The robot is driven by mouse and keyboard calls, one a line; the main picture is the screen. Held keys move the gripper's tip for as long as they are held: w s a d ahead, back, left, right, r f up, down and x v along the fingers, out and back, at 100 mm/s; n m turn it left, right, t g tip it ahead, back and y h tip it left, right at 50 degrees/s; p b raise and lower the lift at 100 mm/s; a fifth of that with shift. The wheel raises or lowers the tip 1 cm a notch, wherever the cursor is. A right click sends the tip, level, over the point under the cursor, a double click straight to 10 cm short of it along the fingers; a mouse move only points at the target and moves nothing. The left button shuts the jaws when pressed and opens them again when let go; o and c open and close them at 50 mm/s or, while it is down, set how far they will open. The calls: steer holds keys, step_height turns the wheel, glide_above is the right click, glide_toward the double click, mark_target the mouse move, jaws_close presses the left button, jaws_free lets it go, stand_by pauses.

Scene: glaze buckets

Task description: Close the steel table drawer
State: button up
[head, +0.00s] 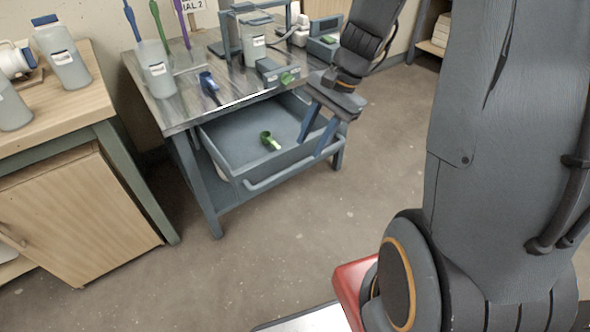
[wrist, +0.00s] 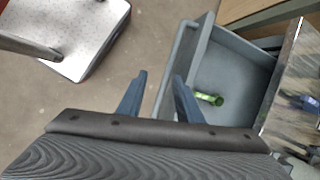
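The steel table (head: 182,108) has a grey-blue drawer (head: 240,135) pulled well out from under its top. A bar handle (head: 285,174) runs along the drawer's front; it also shows in the wrist view (wrist: 172,75). A green scoop (head: 268,141) lies inside the drawer. My gripper (head: 312,146) points down at the right part of the drawer front. In the wrist view my gripper (wrist: 159,76) is open, its blue fingers apart, with the handle bar seen between them. I cannot tell if either finger touches the bar.
Bottles, a blue scoop (head: 208,83), grey boxes and another green scoop (head: 287,78) are on the tabletop. A wooden cabinet (head: 85,215) stands at left, bottles on top. The floor before the drawer is clear.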

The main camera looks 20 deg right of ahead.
mark_target(295, 165)
steer(key=shift+w+a+f+m+y+b, duration=0.15)
steer(key=shift+w+a+f+m+b, duration=0.3)
steer(key=shift+f, duration=1.05)
steer(key=shift+w+a+f+m+y+b, duration=0.1)
steer(key=shift+w+a+f+m+b, duration=0.25)
steer(key=shift+f, duration=1.2)
steer(key=shift+w+a+f+m+y+b, duration=0.2)
steer(key=shift+w+a+f+b, duration=0.35)
steer(key=shift+f, duration=0.95)
steer(key=shift+w+d, duration=0.1)
steer(key=shift+d, duration=0.05)
jaws_close()
